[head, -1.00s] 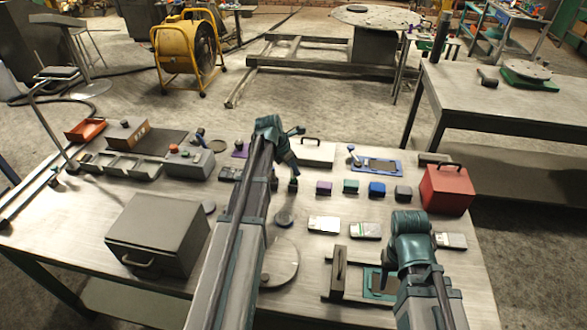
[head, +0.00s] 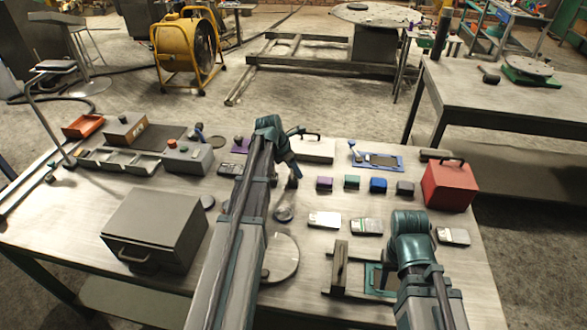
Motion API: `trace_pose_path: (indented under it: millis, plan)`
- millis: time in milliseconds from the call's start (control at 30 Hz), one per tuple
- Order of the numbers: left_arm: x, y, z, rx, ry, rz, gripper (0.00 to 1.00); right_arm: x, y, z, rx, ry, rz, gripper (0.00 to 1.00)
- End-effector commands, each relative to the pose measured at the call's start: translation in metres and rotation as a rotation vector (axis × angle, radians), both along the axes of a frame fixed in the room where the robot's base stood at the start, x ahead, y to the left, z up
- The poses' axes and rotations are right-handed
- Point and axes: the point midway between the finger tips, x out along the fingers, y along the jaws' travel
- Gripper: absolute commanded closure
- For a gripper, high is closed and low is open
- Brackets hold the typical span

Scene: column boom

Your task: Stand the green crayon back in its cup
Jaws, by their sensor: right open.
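I cannot make out a green crayon or a clearly recognisable cup in the head view. A small round grey item (head: 284,213) lies on the table just below my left gripper; I cannot tell what it is. My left gripper (head: 290,182) points down over the middle of the table, and its fingers are too small to judge. My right gripper (head: 382,281) is open, low over a green-edged tray at the front right, largely hidden by my own wrist.
A grey box with a handle (head: 155,230) stands at the left front. A round plate (head: 284,262) lies between my arms. Coloured blocks, including a green one (head: 352,182), stand in a row behind. A red box (head: 449,185) stands at the right.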

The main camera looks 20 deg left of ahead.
Motion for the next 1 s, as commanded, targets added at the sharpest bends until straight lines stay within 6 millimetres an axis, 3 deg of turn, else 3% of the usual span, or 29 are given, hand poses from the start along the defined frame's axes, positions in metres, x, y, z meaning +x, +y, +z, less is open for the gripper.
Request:
trace_pose_path:
  millis: [267, 467, 1000]
  plan:
    - [-0.001, 0.0, 0.003, 0.0, 0.0, 0.0, 0.44, 0.0, 0.0, 0.003, 0.0, 0.0, 0.0, 0.5]
    - [-0.005, 0.003, 0.016, 0.0, 0.0, 0.001, 0.44, 0.0, 0.0, 0.016, 0.0, 0.0, 0.0, 0.5]
    - [-0.032, 0.018, 0.093, 0.0, 0.0, 0.001, 0.44, 0.0, 0.0, 0.093, 0.0, 0.0, 0.001, 0.5]
